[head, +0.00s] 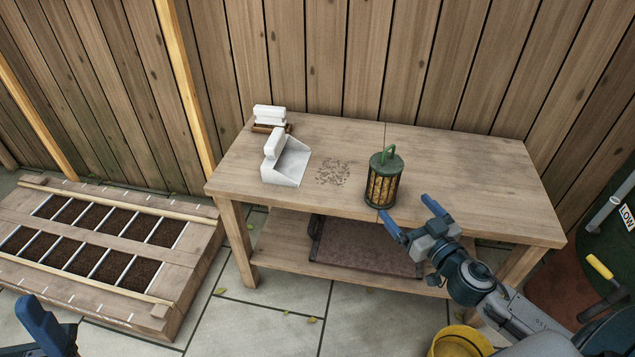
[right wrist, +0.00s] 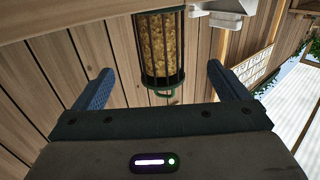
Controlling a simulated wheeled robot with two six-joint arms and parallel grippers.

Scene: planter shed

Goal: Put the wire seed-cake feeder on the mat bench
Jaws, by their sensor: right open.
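The wire seed-cake feeder (head: 384,185) stands upright on the wooden bench top (head: 470,190), near its front edge. It has a green lid with a loop handle and a wire cage around golden seed cake. My right gripper (head: 411,213) is open just in front of the feeder, at its lower right. In the right wrist view the feeder (right wrist: 161,45) appears inverted, between and beyond the open fingers, apart from both. My left gripper (head: 45,325) shows only in part at the bottom left. I cannot tell which surface is the mat bench.
A white scoop (head: 287,165) and a white-topped brush (head: 270,118) lie left of the feeder, with scattered seed (head: 333,172) between. A brown mat-like panel (head: 370,248) lies on the lower shelf. A soil planter (head: 185,255) stands left. A yellow bucket (head: 455,340) is below.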

